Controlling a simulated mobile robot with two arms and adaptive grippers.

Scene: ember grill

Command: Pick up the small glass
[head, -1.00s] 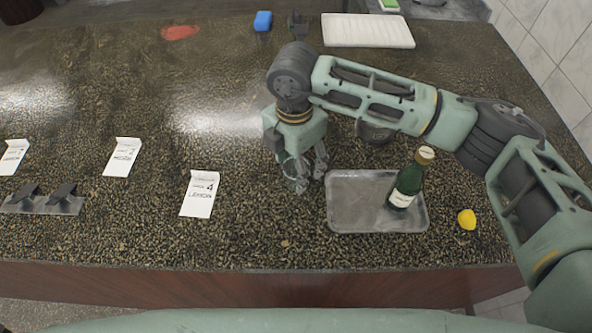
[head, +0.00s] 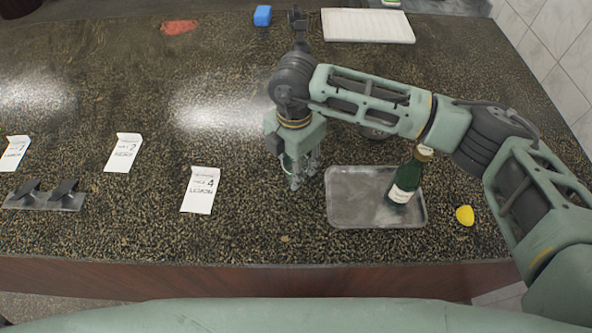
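The small glass (head: 290,164) is a clear, faint shape at my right gripper, left of the metal tray, mostly hidden by the fingers. My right gripper (head: 303,172) points down at the counter, with its fingers drawn in around the glass. They appear shut on it, though the contact is hard to see. I cannot tell whether the glass touches the counter. My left gripper is not in view.
A metal tray (head: 350,211) holds a green bottle (head: 404,182), close to the gripper's right. A lemon (head: 465,215) lies right of the tray. Label cards (head: 201,190) stand to the left. A white board (head: 367,26) and blue block (head: 262,15) lie at the back.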

